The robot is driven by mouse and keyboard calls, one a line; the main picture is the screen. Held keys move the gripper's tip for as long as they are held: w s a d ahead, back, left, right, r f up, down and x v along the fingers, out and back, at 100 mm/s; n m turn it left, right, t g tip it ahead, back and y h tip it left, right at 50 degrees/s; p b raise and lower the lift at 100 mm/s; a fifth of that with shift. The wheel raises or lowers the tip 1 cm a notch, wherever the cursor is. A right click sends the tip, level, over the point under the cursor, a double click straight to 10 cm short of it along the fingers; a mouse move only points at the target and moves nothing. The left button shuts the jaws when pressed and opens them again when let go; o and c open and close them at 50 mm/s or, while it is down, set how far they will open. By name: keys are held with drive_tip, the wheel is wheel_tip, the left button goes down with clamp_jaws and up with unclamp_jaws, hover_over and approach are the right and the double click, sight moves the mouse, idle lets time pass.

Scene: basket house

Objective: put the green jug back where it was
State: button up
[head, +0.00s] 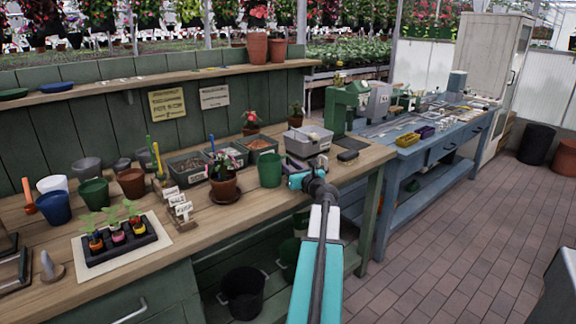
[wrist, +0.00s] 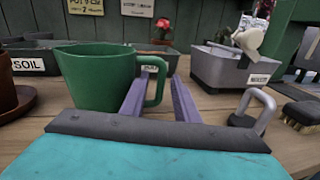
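The green jug (head: 270,169) stands upright on the wooden bench, right of the potted flowering plant. In the wrist view the jug (wrist: 98,78) fills the left side, with its handle pointing right. My gripper (head: 292,180) is close to the jug's right side, low over the bench. In the wrist view my gripper (wrist: 161,88) has its two purple fingers apart, with the jug's handle between them. I see no clear sign that the fingers press on the handle. In the head view my arm's end partly hides the fingers.
Soil trays (head: 187,167) stand behind. A metal hook-shaped tool (wrist: 251,112) stands right of my fingers.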

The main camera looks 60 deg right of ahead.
drive_tip(key=shift+v, duration=5.6)
